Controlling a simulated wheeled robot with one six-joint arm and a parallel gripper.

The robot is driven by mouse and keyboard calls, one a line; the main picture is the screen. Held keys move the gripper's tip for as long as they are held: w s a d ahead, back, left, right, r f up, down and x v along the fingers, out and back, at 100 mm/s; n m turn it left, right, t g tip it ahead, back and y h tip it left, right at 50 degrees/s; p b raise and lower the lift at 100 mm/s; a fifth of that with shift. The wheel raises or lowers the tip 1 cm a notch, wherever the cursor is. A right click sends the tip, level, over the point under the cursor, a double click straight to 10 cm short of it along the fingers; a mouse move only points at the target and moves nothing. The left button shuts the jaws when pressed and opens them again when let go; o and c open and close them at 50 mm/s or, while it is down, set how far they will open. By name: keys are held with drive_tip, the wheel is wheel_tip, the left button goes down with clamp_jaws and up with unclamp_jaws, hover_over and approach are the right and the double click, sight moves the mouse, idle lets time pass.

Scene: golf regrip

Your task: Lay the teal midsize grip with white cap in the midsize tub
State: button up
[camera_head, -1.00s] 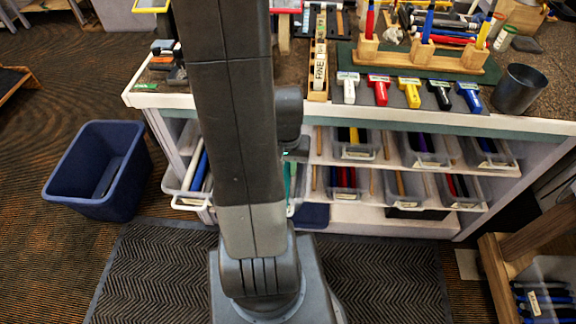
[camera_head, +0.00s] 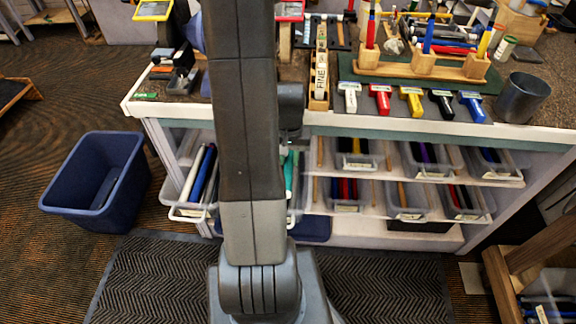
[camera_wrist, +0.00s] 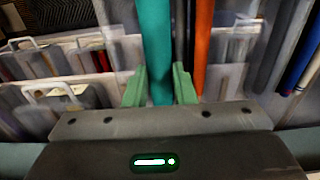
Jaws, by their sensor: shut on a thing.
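The teal grip (camera_wrist: 156,45) stands between the green fingers of my gripper (camera_wrist: 158,88) in the wrist view, and the fingers are shut on it. Its upper end runs out of that picture, and no white cap shows. In the head view a piece of teal (camera_head: 290,172) shows just right of my arm, in front of the shelf. My arm hides most of the gripper there. Clear tubs sit on the shelves under the bench, such as one with a yellow grip (camera_head: 356,164). Their labels are too small to read, so I cannot tell which is the midsize tub.
An orange shaft or grip (camera_wrist: 203,40) is close right of the teal grip. A tub with white and blue grips (camera_head: 190,212) is at the shelf's left. A blue bin (camera_head: 62,188) stands on the floor at left. The bench top (camera_head: 330,124) carries brushes and tools.

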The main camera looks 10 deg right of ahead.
drive_tip(key=shift+w+d, duration=0.25)
drive_tip(key=shift+w, duration=0.45)
wheel_tip(320, 180, down, 8)
drive_tip(key=b, duration=0.6)
drive_tip(key=shift+s+r+b, duration=0.15)
drive_tip(key=shift+b, duration=0.15)
drive_tip(key=shift+f+b, duration=0.8)
drive_tip(key=shift+f, duration=0.2)
drive_tip(key=shift+f+b, duration=0.45)
drive_tip(key=shift+f, duration=0.05)
drive_tip(key=o, duration=1)
wheel_tip(320, 180, up, 14)
drive_tip(key=shift+s+a+f+p, duration=0.1)
drive_tip(key=shift+s+p, duration=0.05)
drive_tip(key=shift+p, duration=0.85)
drive_tip(key=shift+f, duration=0.1)
